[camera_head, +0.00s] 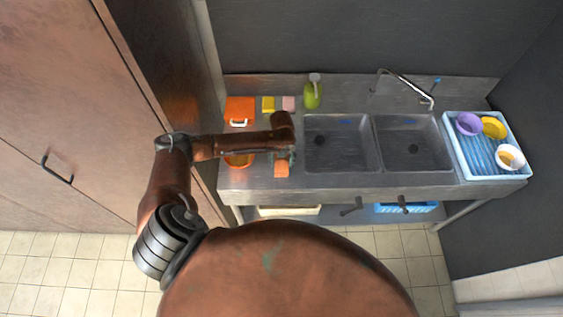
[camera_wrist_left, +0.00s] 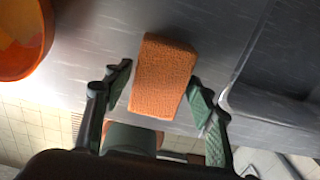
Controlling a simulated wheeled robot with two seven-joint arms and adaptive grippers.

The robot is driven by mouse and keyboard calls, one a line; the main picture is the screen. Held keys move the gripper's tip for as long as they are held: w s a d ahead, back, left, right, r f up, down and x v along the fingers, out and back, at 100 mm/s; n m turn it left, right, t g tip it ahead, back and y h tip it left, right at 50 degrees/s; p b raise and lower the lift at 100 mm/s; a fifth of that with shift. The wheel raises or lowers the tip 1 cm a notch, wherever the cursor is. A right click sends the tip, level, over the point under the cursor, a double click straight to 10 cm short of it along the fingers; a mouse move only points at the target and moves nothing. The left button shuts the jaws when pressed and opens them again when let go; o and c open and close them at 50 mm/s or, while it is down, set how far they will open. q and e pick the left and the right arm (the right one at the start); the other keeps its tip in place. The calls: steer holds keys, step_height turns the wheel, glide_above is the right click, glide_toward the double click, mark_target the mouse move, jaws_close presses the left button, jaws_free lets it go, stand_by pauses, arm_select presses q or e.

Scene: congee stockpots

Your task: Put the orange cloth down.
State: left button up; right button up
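The orange cloth (camera_wrist_left: 163,78) looks like a thick folded block with a woven texture. In the head view the cloth (camera_head: 282,169) is at the counter's front, left of the sinks. My left gripper (camera_head: 283,153) points down over it. In the left wrist view the fingers of my left gripper (camera_wrist_left: 160,82) are spread on either side of the cloth, with a small gap at the left finger. The right finger is very close to the cloth; contact there cannot be told. The cloth appears to lie on the steel counter (camera_wrist_left: 95,40). My right gripper is not in view.
An orange bowl (camera_head: 240,161) stands left of the cloth, partly behind my arm. An orange box (camera_head: 240,106), a yellow sponge (camera_head: 268,104), a pink sponge (camera_head: 289,103) and a green bottle (camera_head: 312,95) line the back. Two sinks (camera_head: 340,145) and a blue dish tray (camera_head: 476,160) are to the right.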

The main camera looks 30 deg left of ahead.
mark_target(282, 162)
arm_select(q)
steer(key=shift+o, duration=1.1)
steer(key=shift+f+b, duration=0.3)
steer(key=shift+b, duration=0.4)
steer(key=r+p, duration=0.3)
steer(key=p, duration=0.1)
steer(key=r+p, duration=0.4)
steer(key=shift+s+d+r, duration=0.1)
steer(key=shift+s+r, duration=0.1)
steer(key=shift+r+p, duration=0.4)
steer(key=shift+p, duration=0.2)
